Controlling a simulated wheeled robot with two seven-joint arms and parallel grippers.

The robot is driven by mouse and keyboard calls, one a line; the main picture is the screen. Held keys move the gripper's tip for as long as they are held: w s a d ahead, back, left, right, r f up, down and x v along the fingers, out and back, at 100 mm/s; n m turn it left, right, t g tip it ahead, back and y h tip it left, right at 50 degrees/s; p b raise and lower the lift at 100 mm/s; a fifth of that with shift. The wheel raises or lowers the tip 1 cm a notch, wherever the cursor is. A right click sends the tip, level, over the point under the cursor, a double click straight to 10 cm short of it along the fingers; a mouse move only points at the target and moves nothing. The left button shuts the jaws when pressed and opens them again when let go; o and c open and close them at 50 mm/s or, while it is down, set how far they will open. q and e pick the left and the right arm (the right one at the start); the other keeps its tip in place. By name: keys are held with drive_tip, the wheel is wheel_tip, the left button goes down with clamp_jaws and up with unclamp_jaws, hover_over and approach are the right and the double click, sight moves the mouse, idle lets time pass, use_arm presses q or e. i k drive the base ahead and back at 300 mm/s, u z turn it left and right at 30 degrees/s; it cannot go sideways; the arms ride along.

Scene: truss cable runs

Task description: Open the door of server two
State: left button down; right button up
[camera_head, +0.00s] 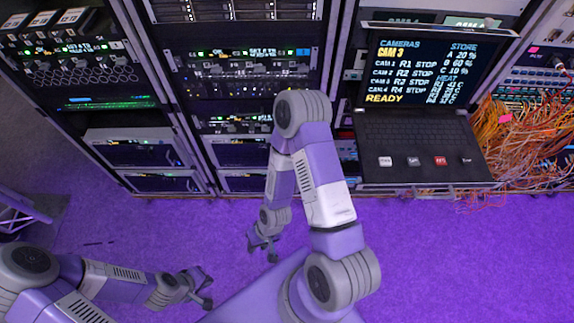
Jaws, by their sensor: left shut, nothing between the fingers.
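Server racks stand along the back: a left rack (108,77), a middle rack (250,88) with lit rows of small lights, and a part with a fold-out console at right. I cannot read a number that marks server two, and no door clearly stands open. My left gripper (204,288) is shut and empty, low over the purple floor at bottom left, apart from the racks. My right gripper (263,249) hangs over the floor in front of the middle rack, apart from it. Its fingers are too small to judge. My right arm hides part of the middle rack.
A console screen (423,72) reads CAMERAS, CAM 3 and READY, above a keyboard shelf (425,147) that juts out. Tangled orange cables (525,135) spill at far right. A dark frame (22,212) stands at the left edge. The purple floor (470,260) at lower right is clear.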

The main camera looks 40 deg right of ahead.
sight(227, 154)
drive_tip(key=u, duration=0.5)
drive_tip(key=k, duration=1.1)
drive_tip(key=z, duration=0.35)
drive_tip(key=i, duration=0.65)
drive_tip(key=z, duration=0.6)
drive_tip(key=i, duration=0.75)
drive_tip(key=u, duration=0.3)
